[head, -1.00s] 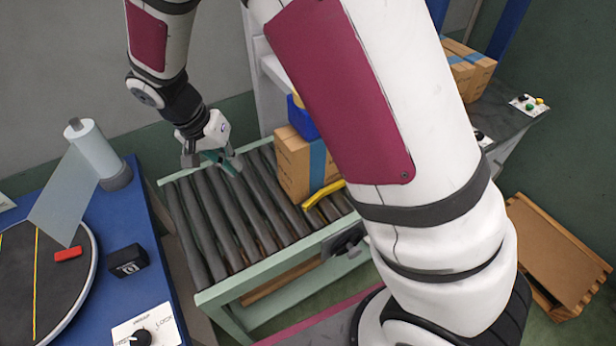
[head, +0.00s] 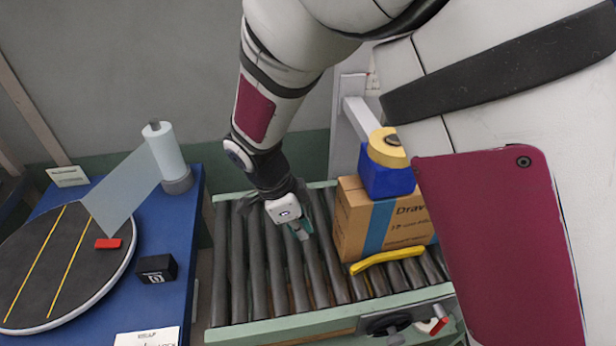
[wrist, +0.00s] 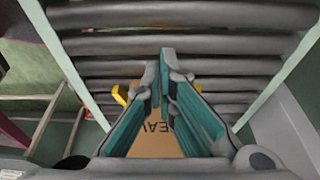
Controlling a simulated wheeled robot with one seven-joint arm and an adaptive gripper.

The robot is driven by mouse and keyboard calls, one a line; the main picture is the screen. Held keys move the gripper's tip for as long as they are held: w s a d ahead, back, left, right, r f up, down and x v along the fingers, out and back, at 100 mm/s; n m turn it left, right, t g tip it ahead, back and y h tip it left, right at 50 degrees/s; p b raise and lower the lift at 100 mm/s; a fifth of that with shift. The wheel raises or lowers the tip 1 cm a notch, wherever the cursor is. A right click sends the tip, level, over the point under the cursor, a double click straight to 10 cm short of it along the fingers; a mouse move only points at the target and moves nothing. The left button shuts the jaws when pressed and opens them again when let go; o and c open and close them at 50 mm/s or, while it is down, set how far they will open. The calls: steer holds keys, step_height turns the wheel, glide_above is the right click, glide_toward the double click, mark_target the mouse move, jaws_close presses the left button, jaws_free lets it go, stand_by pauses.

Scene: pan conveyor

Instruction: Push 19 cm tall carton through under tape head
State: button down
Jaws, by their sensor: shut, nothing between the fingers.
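The cardboard carton (head: 352,228) with a blue tape band stands upright on the roller conveyor (head: 234,285). The blue tape head (head: 385,183) with its yellow roll (head: 386,148) is at the carton's top. My own arm hides the carton's right part. My gripper (head: 304,236) is shut and empty, low over the rollers to the left of the carton, with a gap visible between them. In the wrist view my gripper (wrist: 165,62) points across the rollers, and part of the carton (wrist: 155,143) with printed letters shows between the teal finger pads.
A yellow curved guide (head: 388,260) lies along the carton's near side. A crank (head: 388,326) sits on the conveyor's front rail. At left, a blue table (head: 180,225) holds a turntable, a film roll (head: 165,150) and a black box (head: 157,269). The rollers left of my gripper are free.

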mark_target(338, 228)
steer(key=x, duration=0.3)
steer(key=shift+d+f, duration=0.15)
steer(key=shift+f, duration=0.2)
steer(key=d, duration=0.2)
steer(key=shift+w+d+f, duration=0.25)
steer(key=shift+w+d, duration=0.3)
steer(key=shift+d, duration=0.35)
steer(key=d, duration=0.2)
steer(key=w+d, duration=0.1)
steer(key=d, duration=0.1)
steer(key=shift+a, duration=0.1)
